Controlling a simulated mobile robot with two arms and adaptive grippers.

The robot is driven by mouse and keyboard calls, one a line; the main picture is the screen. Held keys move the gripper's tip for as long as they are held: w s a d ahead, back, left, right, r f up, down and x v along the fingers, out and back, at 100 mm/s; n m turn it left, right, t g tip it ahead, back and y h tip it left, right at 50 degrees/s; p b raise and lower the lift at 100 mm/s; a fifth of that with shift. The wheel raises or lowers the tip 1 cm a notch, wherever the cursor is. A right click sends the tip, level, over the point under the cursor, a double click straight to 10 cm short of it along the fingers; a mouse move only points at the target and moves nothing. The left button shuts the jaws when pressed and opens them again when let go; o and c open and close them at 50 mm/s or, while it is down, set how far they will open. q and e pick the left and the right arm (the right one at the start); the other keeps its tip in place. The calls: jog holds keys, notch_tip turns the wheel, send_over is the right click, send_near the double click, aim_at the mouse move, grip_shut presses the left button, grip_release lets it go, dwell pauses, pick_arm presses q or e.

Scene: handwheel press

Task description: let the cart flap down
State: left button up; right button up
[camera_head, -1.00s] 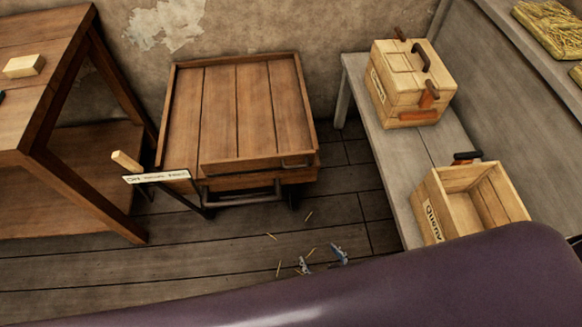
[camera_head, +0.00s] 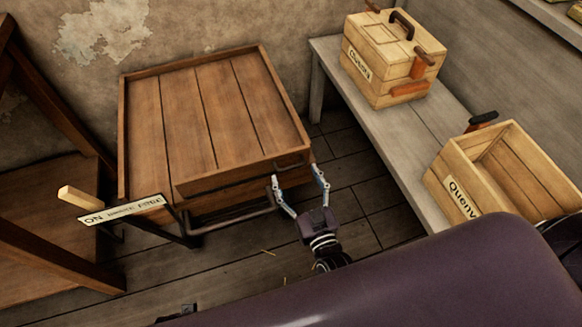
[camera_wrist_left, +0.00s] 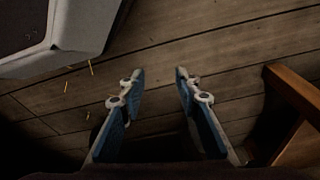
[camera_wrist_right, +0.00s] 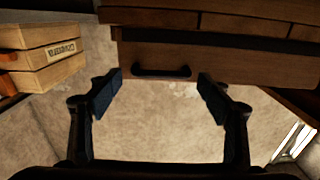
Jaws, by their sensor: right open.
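The wooden cart (camera_head: 190,115) stands against the wall in the head view. Its flap (camera_head: 225,177) is the front board, standing up along the near edge. A dark handle (camera_head: 291,164) sits at the flap's right end; in the right wrist view, the handle (camera_wrist_right: 162,71) lies ahead, between the fingers in the picture. My right gripper (camera_head: 297,176) is open and empty just in front of the handle; I cannot tell if it touches. My left gripper (camera_wrist_left: 158,72) is open and empty above the floor in its wrist view.
A post with a wooden grip (camera_head: 79,196) and a sign (camera_head: 125,208) stands at the cart's left front corner. A grey bench (camera_head: 395,145) at the right holds a closed crate (camera_head: 385,75) and an open crate (camera_head: 450,180). Floor between cart and bench is free.

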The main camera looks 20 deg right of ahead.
aim_at(292, 168)
pick_arm(q)
jog(key=shift+w+r, duration=0.45)
jog(key=shift+r, duration=0.2)
pick_arm(e)
jog(key=shift+w+a, duration=0.1)
jog(key=shift+w, duration=1.75)
pick_arm(q)
jog(key=shift+s+f, duration=0.1)
pick_arm(e)
jog(key=c, duration=1.4)
pick_arm(q)
jog(key=shift+a, duration=0.1)
